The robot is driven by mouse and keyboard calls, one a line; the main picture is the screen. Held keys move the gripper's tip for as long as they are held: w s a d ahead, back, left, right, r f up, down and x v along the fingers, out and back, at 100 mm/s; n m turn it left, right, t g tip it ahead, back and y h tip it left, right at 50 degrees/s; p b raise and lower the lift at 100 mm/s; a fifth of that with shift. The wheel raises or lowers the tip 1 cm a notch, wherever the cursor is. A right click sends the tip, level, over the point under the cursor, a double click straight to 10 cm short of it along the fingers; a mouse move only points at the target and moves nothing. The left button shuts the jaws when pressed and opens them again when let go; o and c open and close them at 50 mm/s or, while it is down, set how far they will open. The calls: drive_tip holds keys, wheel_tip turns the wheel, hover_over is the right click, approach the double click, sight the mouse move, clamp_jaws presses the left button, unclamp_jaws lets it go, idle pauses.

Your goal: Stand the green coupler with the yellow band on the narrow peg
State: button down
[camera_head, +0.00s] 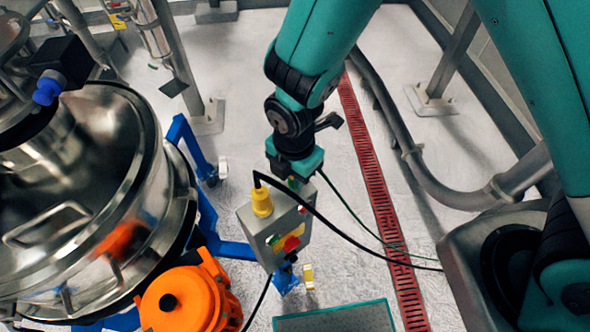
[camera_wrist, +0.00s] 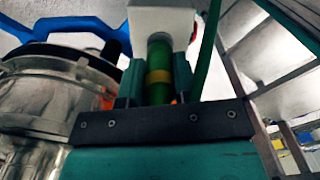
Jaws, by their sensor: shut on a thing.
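In the wrist view, the green coupler (camera_wrist: 158,62) with its yellow band stands between the two fingers of my gripper (camera_wrist: 157,82), which is shut on it. Its far end meets or overlaps a pale box-like thing at the top of that view; I cannot tell whether they touch. In the head view, my gripper (camera_head: 294,176) points down just above the grey control box, and a bit of green shows at its tip. I cannot make out the narrow peg in either view.
The grey control box (camera_head: 262,238) has coloured buttons, a yellow cable gland and a black cable. A large steel sifter (camera_head: 75,190) stands at left, with an orange motor (camera_head: 180,300) below. A teal-edged panel (camera_head: 335,320) lies at the bottom. A red floor grate (camera_head: 375,180) runs along the right.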

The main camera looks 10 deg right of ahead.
drive_tip(key=shift+f, duration=0.35)
drive_tip(key=c, duration=0.8)
unclamp_jaws()
drive_tip(key=shift+r, duration=0.2)
wheel_tip(320, 180, up, 17)
drive_tip(key=b, duration=0.4)
drive_tip(key=s+d+f+m+y+b, duration=0.2)
drive_tip(key=s+d+m+y+b, duration=0.2)
drive_tip(key=m, duration=1.5)
drive_tip(key=s+d+b, duration=0.3)
drive_tip(key=s+d, duration=0.3)
drive_tip(key=shift+s+f, duration=0.15)
drive_tip(key=shift+m, duration=0.3)
drive_tip(key=shift+c, duration=0.4)
